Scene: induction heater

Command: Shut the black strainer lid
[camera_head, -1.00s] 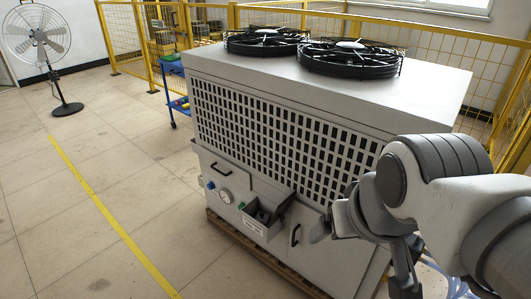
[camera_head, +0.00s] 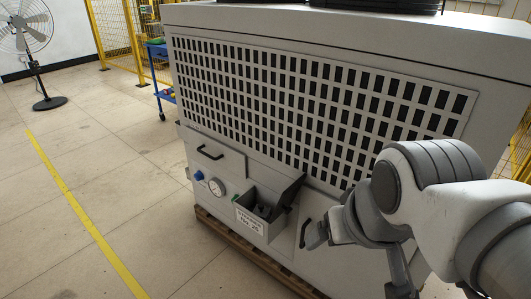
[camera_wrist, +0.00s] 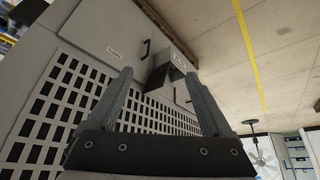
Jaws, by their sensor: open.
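The strainer box (camera_head: 250,221) is a small grey open-topped bin on the front of the big grey machine, with a white label on its face. Its dark lid (camera_head: 290,190) stands raised and tilted at the box's right rear side, and the dark inside of the box shows.
A pressure gauge (camera_head: 216,187) and a blue knob (camera_head: 198,175) are left of the box. Dark handles sit on panels either side, the right one (camera_head: 304,232) near my gripper. The machine rests on a wooden pallet (camera_head: 240,252).

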